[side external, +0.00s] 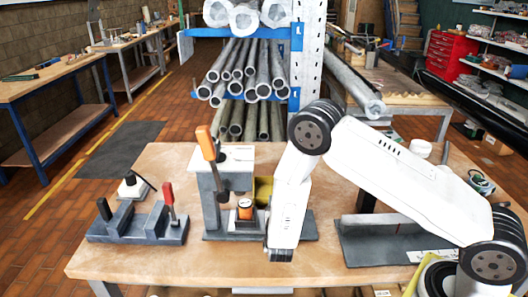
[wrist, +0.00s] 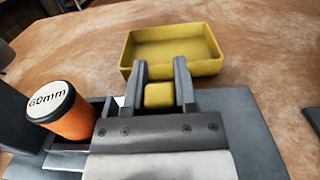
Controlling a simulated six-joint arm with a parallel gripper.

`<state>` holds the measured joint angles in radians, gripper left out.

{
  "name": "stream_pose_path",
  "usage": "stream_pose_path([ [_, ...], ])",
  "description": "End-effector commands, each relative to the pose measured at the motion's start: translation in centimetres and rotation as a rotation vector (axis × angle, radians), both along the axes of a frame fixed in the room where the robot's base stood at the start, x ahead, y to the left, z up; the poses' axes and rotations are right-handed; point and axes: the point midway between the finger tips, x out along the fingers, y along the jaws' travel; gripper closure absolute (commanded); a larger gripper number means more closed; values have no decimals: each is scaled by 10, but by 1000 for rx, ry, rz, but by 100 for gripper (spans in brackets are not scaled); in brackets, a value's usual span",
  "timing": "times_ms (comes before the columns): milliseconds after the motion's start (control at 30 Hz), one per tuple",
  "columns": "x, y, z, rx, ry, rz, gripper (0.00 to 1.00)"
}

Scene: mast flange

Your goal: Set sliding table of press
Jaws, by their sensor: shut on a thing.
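The press (side external: 213,185) stands on the wooden bench, with an orange-handled lever (side external: 205,143) raised at its top. An orange cylinder (side external: 245,209) sits low in the press under its ram. In the wrist view the same cylinder, marked "60mm" (wrist: 62,108), is to the left of my gripper, beside a grey metal part (wrist: 70,158) that may be the sliding table. My gripper (wrist: 160,92) is shut on a small yellow block (wrist: 158,97). I cannot tell whether the block is joined to the table. In the side view my arm hides the fingertips and block.
A yellow tray (wrist: 175,47) lies just beyond the fingertips; it partly shows behind my arm in the side view (side external: 263,190). A grey fixture with a red-handled lever (side external: 168,201) stands left of the press. A grey plate (side external: 375,245) lies to the right.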

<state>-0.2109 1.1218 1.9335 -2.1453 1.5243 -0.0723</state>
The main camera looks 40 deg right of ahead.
Motion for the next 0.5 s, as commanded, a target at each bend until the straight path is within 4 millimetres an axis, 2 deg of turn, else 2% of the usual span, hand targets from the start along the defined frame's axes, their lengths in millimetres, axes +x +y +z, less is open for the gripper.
stream_pose_path([
  [500,-67,-68,0,-3,3,-7,100],
])
